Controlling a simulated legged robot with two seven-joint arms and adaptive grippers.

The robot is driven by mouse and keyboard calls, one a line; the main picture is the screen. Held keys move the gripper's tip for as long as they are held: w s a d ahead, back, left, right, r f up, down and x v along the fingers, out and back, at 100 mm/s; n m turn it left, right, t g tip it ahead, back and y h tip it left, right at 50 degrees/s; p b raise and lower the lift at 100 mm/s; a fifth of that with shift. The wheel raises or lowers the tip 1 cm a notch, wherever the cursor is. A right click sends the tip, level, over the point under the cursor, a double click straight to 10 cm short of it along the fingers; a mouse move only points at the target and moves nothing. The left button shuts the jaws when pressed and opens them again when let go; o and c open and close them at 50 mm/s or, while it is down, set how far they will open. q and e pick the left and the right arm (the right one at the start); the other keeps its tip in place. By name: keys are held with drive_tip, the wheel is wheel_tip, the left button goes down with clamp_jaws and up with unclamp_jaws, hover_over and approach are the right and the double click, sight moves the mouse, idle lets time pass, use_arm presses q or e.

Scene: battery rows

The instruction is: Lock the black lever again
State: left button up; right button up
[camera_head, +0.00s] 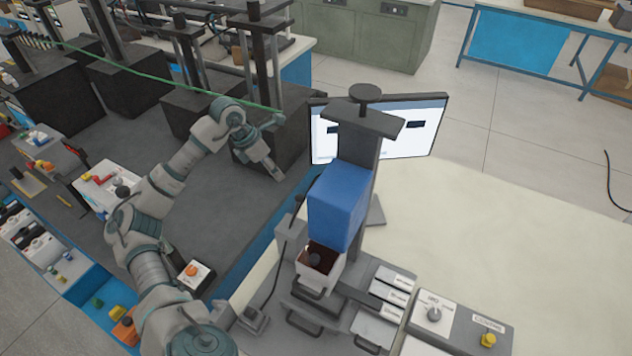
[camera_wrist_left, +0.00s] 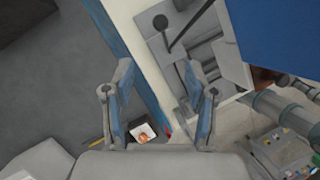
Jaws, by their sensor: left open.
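My left gripper (camera_head: 277,150) reaches over the dark bench beside the press-like station with a blue block (camera_head: 337,205). Its two fingers stand apart and nothing is between them. In the left wrist view the open gripper (camera_wrist_left: 158,75) points at the edge between dark bench and station. A black lever-like rod (camera_wrist_left: 190,27) and a round black knob (camera_wrist_left: 160,22) show there on a grey panel beyond the fingertips, clear of them. In the head view a thin dark rod (camera_head: 290,228) stands left of the blue block. I cannot tell whether it is locked. My right gripper is out of view.
A monitor (camera_head: 415,130) stands behind the station. Drawers with handles and a control box with a yellow knob (camera_head: 488,340) lie at the front right. Dark posts and blocks crowd the back of the bench. The pale tabletop (camera_head: 500,220) at right is clear.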

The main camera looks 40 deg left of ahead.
use_arm(q)
approach(297, 195)
drive_tip(key=p+x, duration=0.2)
drive_tip(key=x, duration=1)
clamp_jaws()
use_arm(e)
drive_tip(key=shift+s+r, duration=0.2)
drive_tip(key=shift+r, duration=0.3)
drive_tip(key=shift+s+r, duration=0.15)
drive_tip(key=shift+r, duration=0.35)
